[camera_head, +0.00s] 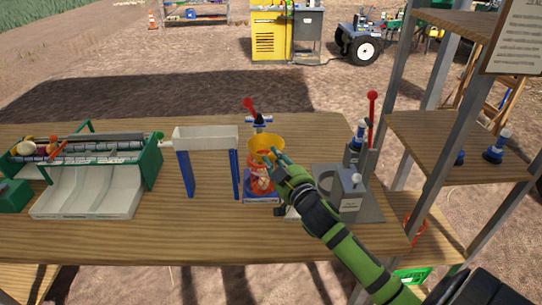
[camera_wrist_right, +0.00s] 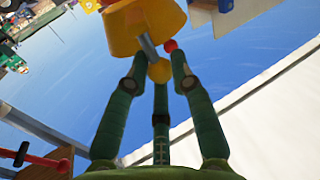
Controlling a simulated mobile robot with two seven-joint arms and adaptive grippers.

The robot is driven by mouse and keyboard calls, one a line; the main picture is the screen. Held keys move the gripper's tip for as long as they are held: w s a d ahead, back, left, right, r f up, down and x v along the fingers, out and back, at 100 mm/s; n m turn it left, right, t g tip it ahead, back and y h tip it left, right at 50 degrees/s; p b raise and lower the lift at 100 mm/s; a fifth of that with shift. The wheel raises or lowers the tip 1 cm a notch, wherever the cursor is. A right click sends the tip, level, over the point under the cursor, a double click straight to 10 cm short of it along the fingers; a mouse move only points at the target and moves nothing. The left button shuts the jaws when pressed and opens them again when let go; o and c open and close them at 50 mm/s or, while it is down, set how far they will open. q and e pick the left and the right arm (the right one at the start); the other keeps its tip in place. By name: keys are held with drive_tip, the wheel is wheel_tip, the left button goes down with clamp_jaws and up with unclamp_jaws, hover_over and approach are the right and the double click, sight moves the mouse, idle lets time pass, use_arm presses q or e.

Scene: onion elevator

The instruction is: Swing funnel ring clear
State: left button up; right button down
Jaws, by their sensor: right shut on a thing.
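The yellow funnel (camera_head: 266,143) stands over a red net bag (camera_head: 260,180) on a blue base (camera_head: 262,199) near the middle of the table. In the right wrist view, the yellow funnel (camera_wrist_right: 140,28) is just beyond the fingertips, with a short grey rod ending in a yellow knob (camera_wrist_right: 160,71). My right gripper (camera_head: 270,157) is at the funnel's near right side; in its wrist view the fingers (camera_wrist_right: 160,75) are around the yellow knob, shut on it. The ring itself is mostly hidden by the gripper. My left gripper is not in view.
A white trough (camera_head: 207,137) on blue legs stands left of the funnel. A green-framed roller machine (camera_head: 85,160) is at far left. A red-knobbed lever (camera_head: 249,104) rises behind the funnel. A grey block device (camera_head: 349,190) and shelf posts are on the right. The front table strip is clear.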

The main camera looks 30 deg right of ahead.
drive_tip(key=d+n+y, duration=0.4)
drive_tip(key=d+y, duration=0.2)
drive_tip(key=shift+s+d+r, duration=0.15)
drive_tip(key=shift+s+r, duration=0.2)
drive_tip(key=shift+s, duration=0.1)
drive_tip(key=c, duration=1.1)
unclamp_jaws()
drive_tip(key=shift+o, duration=0.2)
drive_tip(key=shift+f, duration=0.1)
wheel_tip(320, 180, up, 10)
